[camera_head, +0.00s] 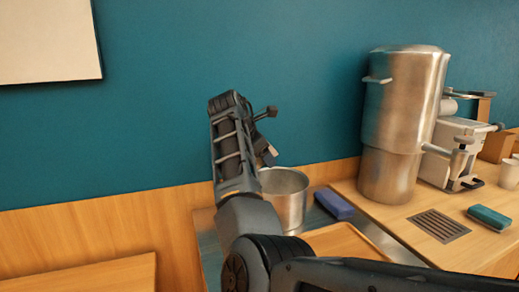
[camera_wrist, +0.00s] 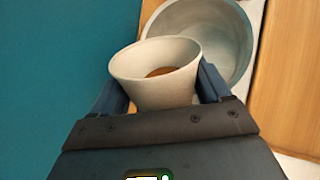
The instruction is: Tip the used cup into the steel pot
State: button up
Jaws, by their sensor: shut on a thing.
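In the wrist view my gripper (camera_wrist: 160,98) is shut on a pale grey-white cup (camera_wrist: 150,92), one finger on each side. Brown contents show inside the cup. The steel pot (camera_wrist: 244,40) is just beyond the cup, its open mouth facing the camera and partly hidden by the cup. In the head view the steel pot (camera_head: 284,200) stands on the counter by the wall, upright. My gripper (camera_head: 266,152) is above the pot's left side there, and the cup is hidden behind my arm.
A blue-purple sponge (camera_head: 334,204) lies right of the pot. A wooden tray or board (camera_head: 345,240) is in front. A tall steel urn (camera_head: 398,120), a grinder-like machine (camera_head: 455,150), a drain grate (camera_head: 439,225), a teal sponge (camera_head: 489,217) and a white cup (camera_head: 509,174) stand further right.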

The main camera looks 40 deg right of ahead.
jog(key=shift+d+f+y+p, duration=0.1)
jog(key=shift+d+y+p, duration=0.15)
jog(key=shift+y+p, duration=0.7)
jog(key=shift+s+d+f+m+y+p, duration=0.15)
jog(key=shift+d+m+y+p, duration=0.15)
jog(key=shift+p, duration=0.9)
jog(key=f+y+p, duration=0.1)
jog(key=d+y+p, duration=0.1)
jog(key=y+p, duration=0.1)
jog(key=shift+s+d+f+m+t+y, duration=0.15)
jog(key=shift+d+f+m+t+y, duration=0.15)
jog(key=shift+f+m+t, duration=0.1)
jog(key=shift+d+f+y+p, duration=0.2)
jog(key=shift+d+y+p, duration=0.2)
jog(key=shift+y+p, duration=0.3)
jog(key=shift+s+d+m+t+y, duration=0.1)
jog(key=shift+d+m+t+y, duration=0.25)
jog(key=shift+y, duration=0.5)
jog(key=shift+a, duration=0.1)
